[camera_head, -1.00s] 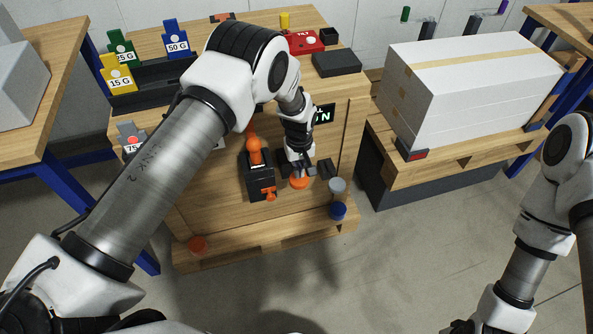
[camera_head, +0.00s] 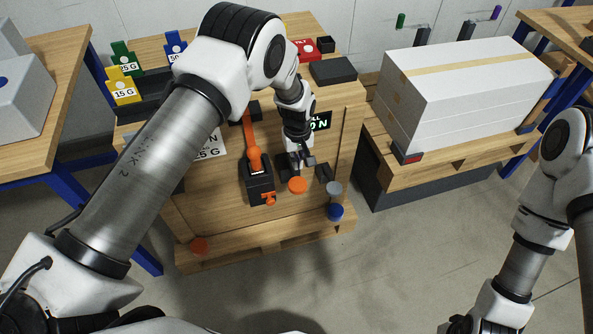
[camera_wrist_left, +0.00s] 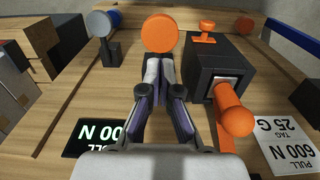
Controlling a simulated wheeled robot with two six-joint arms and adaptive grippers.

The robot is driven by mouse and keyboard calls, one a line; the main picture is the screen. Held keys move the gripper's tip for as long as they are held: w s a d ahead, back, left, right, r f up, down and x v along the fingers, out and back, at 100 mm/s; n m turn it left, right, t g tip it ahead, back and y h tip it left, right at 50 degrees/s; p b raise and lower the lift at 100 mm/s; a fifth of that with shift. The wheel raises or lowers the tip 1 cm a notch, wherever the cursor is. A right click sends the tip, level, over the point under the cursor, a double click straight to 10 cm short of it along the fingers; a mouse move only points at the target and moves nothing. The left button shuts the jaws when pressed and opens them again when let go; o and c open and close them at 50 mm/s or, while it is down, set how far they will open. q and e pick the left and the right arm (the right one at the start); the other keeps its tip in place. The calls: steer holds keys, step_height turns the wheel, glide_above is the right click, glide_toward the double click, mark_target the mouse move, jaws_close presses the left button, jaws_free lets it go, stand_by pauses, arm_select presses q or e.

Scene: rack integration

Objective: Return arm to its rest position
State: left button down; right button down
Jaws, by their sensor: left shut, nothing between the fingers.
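My left gripper (camera_head: 300,167) is over the front of the wooden bench, shut and empty. In the left wrist view its two fingers (camera_wrist_left: 159,62) are together. A round orange disc (camera_head: 297,185) is just beyond the fingertips, and it also shows in the left wrist view (camera_wrist_left: 159,33). I cannot tell whether the fingertips touch it. My left arm (camera_head: 155,155) stretches from the lower left across the bench and hides part of its top. My right arm (camera_head: 530,245) hangs at the right, its fingers out of frame.
A black device with an orange lever (camera_head: 253,160) stands just left of my gripper. Grey and blue knobs (camera_head: 335,211) are to its right. A display (camera_head: 319,121) is behind the wrist. White boxes (camera_head: 460,90) stand on a pallet at right. Clear floor lies in front.

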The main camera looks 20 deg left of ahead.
arm_select(q)
steer(key=s+a+f+g, duration=0.1)
steer(key=s+a+f, duration=0.15)
steer(key=s, duration=0.55)
steer(key=s+a+f+g, duration=0.15)
steer(key=s+f, duration=0.25)
steer(key=s, duration=0.5)
steer(key=s+a+f+g, duration=0.1)
steer(key=s+a+f, duration=0.2)
steer(key=s, duration=0.5)
steer(key=s+r+m+t, duration=0.3)
steer(key=s+m, duration=0.3)
steer(key=s, duration=0.4)
steer(key=shift+a+r, duration=0.2)
steer(key=shift+r, duration=0.15)
steer(key=shift+s+t, duration=0.1)
steer(key=shift+t, duration=0.15)
